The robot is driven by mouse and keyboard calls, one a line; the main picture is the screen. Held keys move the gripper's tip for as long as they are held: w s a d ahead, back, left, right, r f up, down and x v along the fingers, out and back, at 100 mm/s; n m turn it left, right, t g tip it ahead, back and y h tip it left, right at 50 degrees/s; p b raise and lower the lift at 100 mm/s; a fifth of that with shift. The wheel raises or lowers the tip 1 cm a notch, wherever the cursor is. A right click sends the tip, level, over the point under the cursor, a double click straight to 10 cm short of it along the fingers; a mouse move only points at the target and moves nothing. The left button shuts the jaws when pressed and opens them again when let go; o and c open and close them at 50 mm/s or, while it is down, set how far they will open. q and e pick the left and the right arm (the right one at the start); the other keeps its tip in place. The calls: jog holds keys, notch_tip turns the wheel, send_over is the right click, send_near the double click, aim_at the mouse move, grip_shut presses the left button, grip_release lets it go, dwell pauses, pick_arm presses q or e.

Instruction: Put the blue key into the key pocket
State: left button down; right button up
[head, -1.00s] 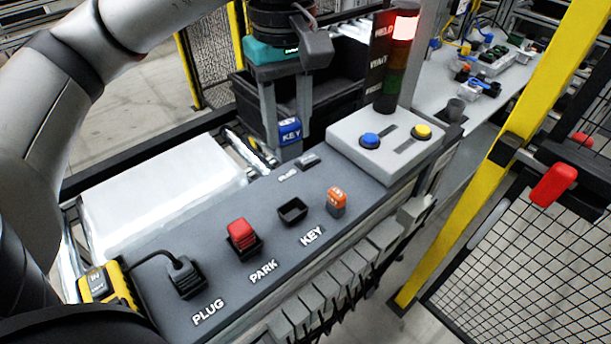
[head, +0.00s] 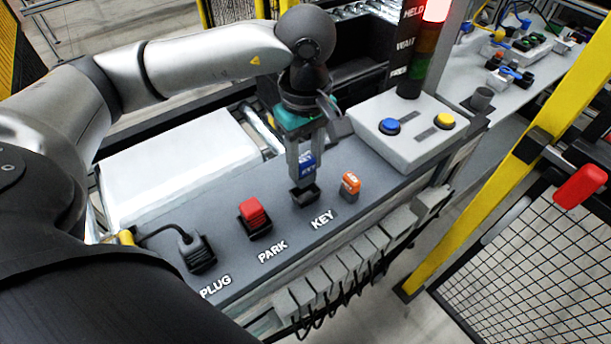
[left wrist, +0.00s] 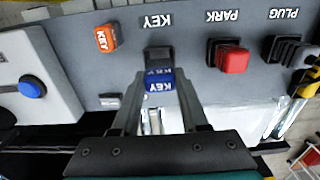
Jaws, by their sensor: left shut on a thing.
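The blue key (head: 307,165) is held in my left gripper (head: 304,174), which is shut on it and points down. The key is upright just above the black key pocket (head: 305,197), behind the KEY label. In the left wrist view the blue key (left wrist: 160,83) sits between the fingers of my left gripper (left wrist: 159,80), and the key pocket (left wrist: 158,53) shows just beyond it. I cannot tell whether the key's lower end touches the pocket. My right gripper is not in view.
An orange key block (head: 350,185) stands close right of the pocket. A red block (head: 252,211) sits in the PARK holder, and a black plug (head: 198,250) is at PLUG. A grey button box (head: 415,133) and a light tower (head: 418,60) lit red stand behind right.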

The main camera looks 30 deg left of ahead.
aim_at(305, 176)
pick_arm(q)
notch_tip(305, 176, down, 5)
dwell(0.4)
jog(key=shift+f, duration=0.15)
jog(key=shift+c, duration=2.1)
grip_release()
jog(key=shift+r, duration=0.2)
jog(key=shift+r, duration=0.3)
notch_tip(305, 176, up, 12)
jog(key=shift+f, duration=0.25)
